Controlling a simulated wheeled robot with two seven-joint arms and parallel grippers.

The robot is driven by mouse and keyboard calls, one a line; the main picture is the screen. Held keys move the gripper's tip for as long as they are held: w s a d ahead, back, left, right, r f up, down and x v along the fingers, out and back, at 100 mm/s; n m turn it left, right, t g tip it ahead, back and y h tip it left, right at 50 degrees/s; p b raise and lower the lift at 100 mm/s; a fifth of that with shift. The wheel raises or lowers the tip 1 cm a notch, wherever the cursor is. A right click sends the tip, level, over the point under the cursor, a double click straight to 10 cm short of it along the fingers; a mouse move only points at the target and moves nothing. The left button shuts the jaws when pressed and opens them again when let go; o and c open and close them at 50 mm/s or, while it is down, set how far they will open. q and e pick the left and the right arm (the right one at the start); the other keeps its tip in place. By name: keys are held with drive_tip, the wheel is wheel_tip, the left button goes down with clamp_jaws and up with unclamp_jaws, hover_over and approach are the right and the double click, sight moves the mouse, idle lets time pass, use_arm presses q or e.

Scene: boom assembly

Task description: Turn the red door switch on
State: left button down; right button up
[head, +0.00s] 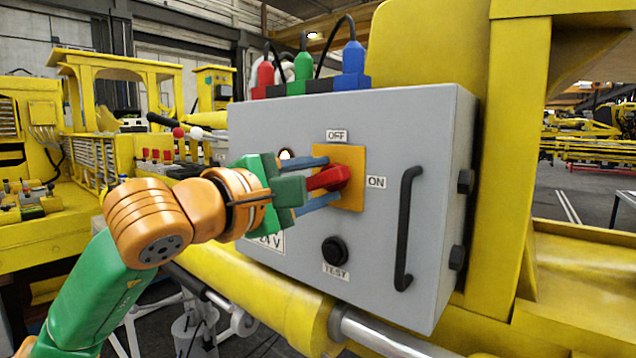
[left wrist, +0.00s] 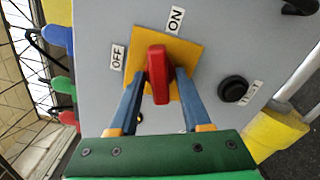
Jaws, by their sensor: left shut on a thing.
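The red door switch (head: 330,178) sits on a square orange-yellow plate (head: 353,157) on the front of a grey box. The OFF label (head: 337,135) is above the plate and the ON label (head: 376,182) is to its right. My left gripper (head: 328,180) is shut on the switch, with one blue finger on each side. In the left wrist view the red switch (left wrist: 159,75) stands between the fingers (left wrist: 160,80), its long side running roughly toward the ON label (left wrist: 175,20). Its exact setting is hard to tell. My right gripper is not in view.
The grey box (head: 420,130) has a black handle (head: 408,230) at its right and a black TEST button (head: 334,251) below the switch. Red, green and blue plugs (head: 303,68) stand on top. A yellow beam (head: 270,300) runs below the box.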

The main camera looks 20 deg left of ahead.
use_arm(q)
drive_tip(key=shift+r+m, duration=0.1)
drive_tip(key=shift+m, duration=1.9)
drive_tip(key=c, duration=0.7)
unclamp_jaws()
drive_tip(key=shift+w, duration=0.1)
drive_tip(key=b+v, duration=0.2)
drive_tip(key=v, duration=0.1)
drive_tip(key=shift+f, duration=0.35)
drive_tip(key=v, duration=0.2)
drive_tip(key=b+v, duration=0.1)
drive_tip(key=v, duration=0.1)
drive_tip(key=shift+r, duration=0.35)
